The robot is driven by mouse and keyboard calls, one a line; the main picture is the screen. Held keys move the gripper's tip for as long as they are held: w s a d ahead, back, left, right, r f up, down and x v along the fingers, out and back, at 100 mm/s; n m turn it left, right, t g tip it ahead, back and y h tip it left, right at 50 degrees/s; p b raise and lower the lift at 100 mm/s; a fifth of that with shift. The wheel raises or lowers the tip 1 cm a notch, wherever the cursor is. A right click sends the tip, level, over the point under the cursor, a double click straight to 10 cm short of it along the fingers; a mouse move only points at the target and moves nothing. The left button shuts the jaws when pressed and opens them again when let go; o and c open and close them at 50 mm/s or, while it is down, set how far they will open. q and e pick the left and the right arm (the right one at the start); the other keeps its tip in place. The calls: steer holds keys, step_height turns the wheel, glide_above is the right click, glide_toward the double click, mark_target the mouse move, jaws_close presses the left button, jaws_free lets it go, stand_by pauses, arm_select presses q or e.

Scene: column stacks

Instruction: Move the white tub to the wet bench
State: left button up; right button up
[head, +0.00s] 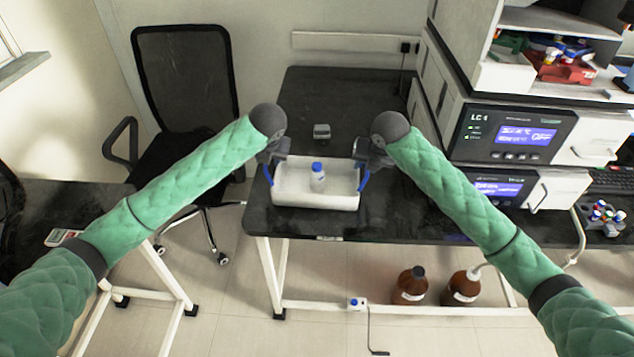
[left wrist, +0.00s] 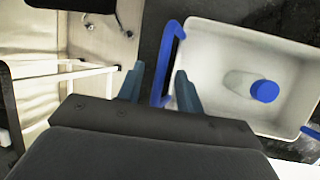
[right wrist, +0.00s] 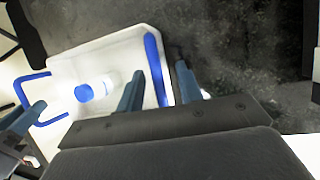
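The white tub (head: 290,196) stands on the black bench top, with a blue handle at each end. A small white bottle with a blue cap (head: 318,178) stands inside it. My left gripper (left wrist: 160,78) is open, its fingers on either side of the left blue handle (left wrist: 164,62) with gaps showing. My right gripper (right wrist: 160,75) is open, its fingers on either side of the right blue handle (right wrist: 154,65), also with gaps. I cannot tell which surface is the wet bench; no label shows.
A small grey object (head: 321,131) lies behind the tub. Instruments with blue displays (head: 515,135) stand on the right. Another dark bench (head: 60,200) is at left, beside an office chair (head: 185,80). Brown bottles (head: 410,285) stand under the black bench.

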arm_select(q)
steer(key=shift+w+a+f, duration=0.1)
steer(key=shift+w+f, duration=0.25)
steer(key=shift+f, duration=0.3)
arm_select(e)
steer(key=shift+x, duration=0.8)
arm_select(q)
jaws_close()
arm_select(e)
jaws_close()
steer(key=shift+r, duration=0.1)
